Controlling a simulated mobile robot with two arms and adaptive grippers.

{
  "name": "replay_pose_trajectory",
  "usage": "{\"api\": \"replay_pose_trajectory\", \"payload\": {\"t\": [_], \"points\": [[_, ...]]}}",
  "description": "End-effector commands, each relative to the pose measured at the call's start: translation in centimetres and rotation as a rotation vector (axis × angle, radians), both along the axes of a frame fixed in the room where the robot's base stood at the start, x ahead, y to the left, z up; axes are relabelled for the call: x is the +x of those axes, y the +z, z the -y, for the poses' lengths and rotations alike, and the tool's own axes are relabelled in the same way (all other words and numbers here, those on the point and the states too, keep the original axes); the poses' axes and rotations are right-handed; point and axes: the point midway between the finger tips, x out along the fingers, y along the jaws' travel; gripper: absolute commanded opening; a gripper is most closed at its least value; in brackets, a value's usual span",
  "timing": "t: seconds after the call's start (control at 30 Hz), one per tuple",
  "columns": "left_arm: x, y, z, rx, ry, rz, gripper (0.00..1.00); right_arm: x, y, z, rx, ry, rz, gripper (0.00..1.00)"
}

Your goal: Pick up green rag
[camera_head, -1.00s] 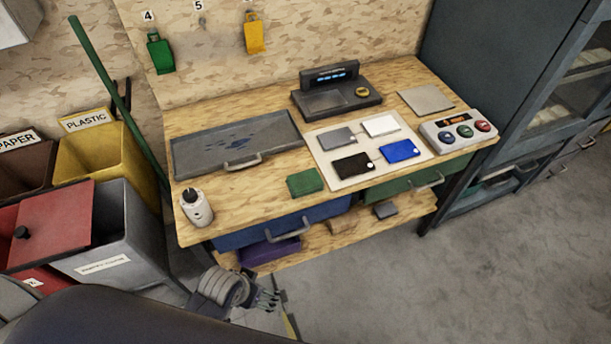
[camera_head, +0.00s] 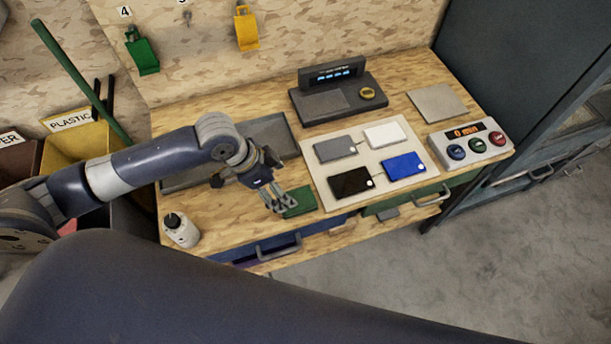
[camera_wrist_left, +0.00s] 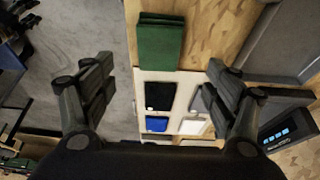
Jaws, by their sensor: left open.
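The green rag (camera_head: 299,203) lies folded on the wooden workbench, near its front edge, just left of the pale board. In the left wrist view the rag (camera_wrist_left: 160,42) is at the top centre, beyond the fingertips. My left gripper (camera_head: 279,204) is at the rag's left side in the head view and hides part of it. In the left wrist view the left gripper (camera_wrist_left: 160,75) has its fingers wide apart with nothing between them. I cannot tell its exact height above the bench. My right gripper is not in view.
The pale board (camera_head: 330,197) holds grey, white, black and blue pads. A grey tray (camera_head: 270,130) lies behind my left arm. A white bottle (camera_head: 181,231) stands at the bench's front left corner. A dark device (camera_head: 340,99) and a button box (camera_head: 472,147) stand further right.

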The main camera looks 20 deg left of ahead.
Motion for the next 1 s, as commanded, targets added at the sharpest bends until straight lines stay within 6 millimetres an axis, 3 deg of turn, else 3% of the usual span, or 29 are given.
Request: {"api": "replay_pose_trajectory", "payload": {"t": [0.1, 0.2, 0.43, 0.53, 0.63, 0.83, 1.0], "points": [[0.2, -0.6, -0.1, 0.002, 0.002, -0.008, 0.80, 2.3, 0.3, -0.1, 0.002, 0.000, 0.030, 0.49], [0.5, -2.0, 0.4, 0.001, 0.002, -0.010, 0.80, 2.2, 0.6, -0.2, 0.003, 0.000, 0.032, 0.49], [1.2, -4.7, 1.4, 0.001, 0.003, -0.006, 0.80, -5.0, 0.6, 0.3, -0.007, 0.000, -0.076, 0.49], [1.3, -5.2, 1.5, 0.002, 0.002, -0.005, 0.80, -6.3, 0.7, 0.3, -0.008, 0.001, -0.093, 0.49], [1.5, -5.6, 1.8, 0.001, 0.002, -0.004, 0.80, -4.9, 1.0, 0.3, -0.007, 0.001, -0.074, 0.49], [2.2, -7.6, 2.7, 0.002, 0.003, -0.006, 0.80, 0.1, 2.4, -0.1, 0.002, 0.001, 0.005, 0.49], [2.6, -9.3, 3.2, 0.001, 0.002, -0.004, 0.80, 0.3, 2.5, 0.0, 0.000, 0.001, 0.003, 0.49]]}}
